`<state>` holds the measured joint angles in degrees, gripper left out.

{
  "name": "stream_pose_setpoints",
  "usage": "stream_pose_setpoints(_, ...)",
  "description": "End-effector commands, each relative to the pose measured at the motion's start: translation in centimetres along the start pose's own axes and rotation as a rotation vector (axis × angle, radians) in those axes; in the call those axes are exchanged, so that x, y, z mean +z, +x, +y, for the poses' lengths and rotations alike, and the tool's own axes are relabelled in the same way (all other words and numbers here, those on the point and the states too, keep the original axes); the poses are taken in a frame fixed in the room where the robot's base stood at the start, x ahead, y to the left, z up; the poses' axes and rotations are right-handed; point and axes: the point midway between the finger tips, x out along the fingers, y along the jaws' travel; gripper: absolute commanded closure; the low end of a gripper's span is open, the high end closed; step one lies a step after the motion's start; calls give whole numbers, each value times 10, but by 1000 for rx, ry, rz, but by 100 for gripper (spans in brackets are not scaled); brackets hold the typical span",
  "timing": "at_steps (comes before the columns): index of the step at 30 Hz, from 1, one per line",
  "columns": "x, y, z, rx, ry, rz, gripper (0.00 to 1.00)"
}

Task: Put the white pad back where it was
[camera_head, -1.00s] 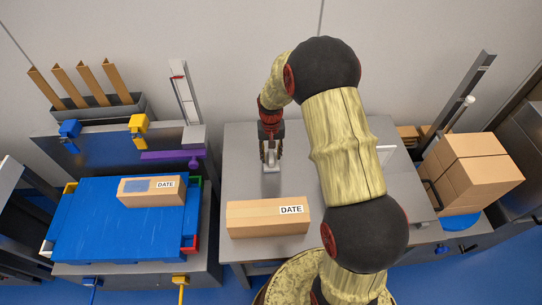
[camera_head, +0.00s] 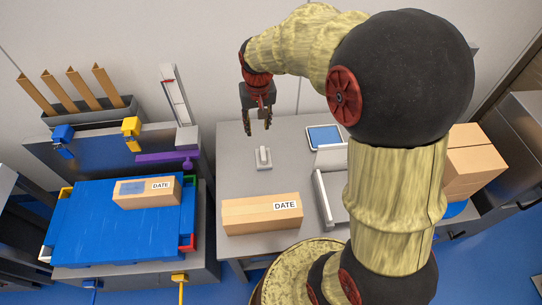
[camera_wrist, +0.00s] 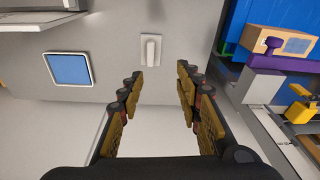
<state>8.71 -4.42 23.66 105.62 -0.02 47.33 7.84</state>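A small whitish pad with a raised grip (camera_head: 263,158) rests on the grey table (camera_head: 236,185), behind the long DATE box. It also shows in the wrist view (camera_wrist: 151,49), flat on the table, beyond my fingertips. My gripper (camera_head: 259,128) hangs above the table behind the pad, clear of it. In the wrist view my gripper (camera_wrist: 157,82) has its two fingers wide apart with nothing between them. A white-framed blue panel (camera_head: 325,138) lies to the right on the same table; it is at the left in the wrist view (camera_wrist: 68,68).
A cardboard DATE box (camera_head: 250,214) lies at the table's front. A white-edged grey unit (camera_head: 324,198) stands to its right, partly hidden by my arm. At left, a blue platform (camera_head: 100,225) carries another DATE box (camera_head: 143,195). Large cartons (camera_head: 470,160) stand far right.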

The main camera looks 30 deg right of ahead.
Motion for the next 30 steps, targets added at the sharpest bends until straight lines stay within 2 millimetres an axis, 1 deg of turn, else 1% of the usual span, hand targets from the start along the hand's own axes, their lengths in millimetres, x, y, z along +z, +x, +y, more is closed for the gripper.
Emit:
stream_pose_setpoints(1,15,-29,-5,-7,-25,37,66)
stream_pose_setpoints(3,36,-59,-10,-15,-59,77,66)
stream_pose_setpoints(5,56,-82,-13,-23,-87,112,66)
stream_pose_setpoints(6,71,-96,-14,-27,-105,135,66)
stream_pose_setpoints(8,93,-115,-16,-34,-134,169,66)
stream_pose_setpoints(9,108,-126,-17,-39,-152,193,66)
stream_pose_setpoints(11,130,-140,-17,-46,-179,228,66)
stream_pose_setpoints(12,144,-146,-16,-51,-196,249,66)
stream_pose_setpoints(15,176,-158,-15,-60,-233,294,66)
stream_pose_setpoints(18,198,-162,-13,-67,-259,326,66)
stream_pose_setpoints(20,207,-163,-12,-69,-269,339,66)
stream_pose_setpoints(24,216,-164,-11,-72,-281,352,66)
stream_pose_setpoints(30,216,-164,-11,-72,-281,351,66)
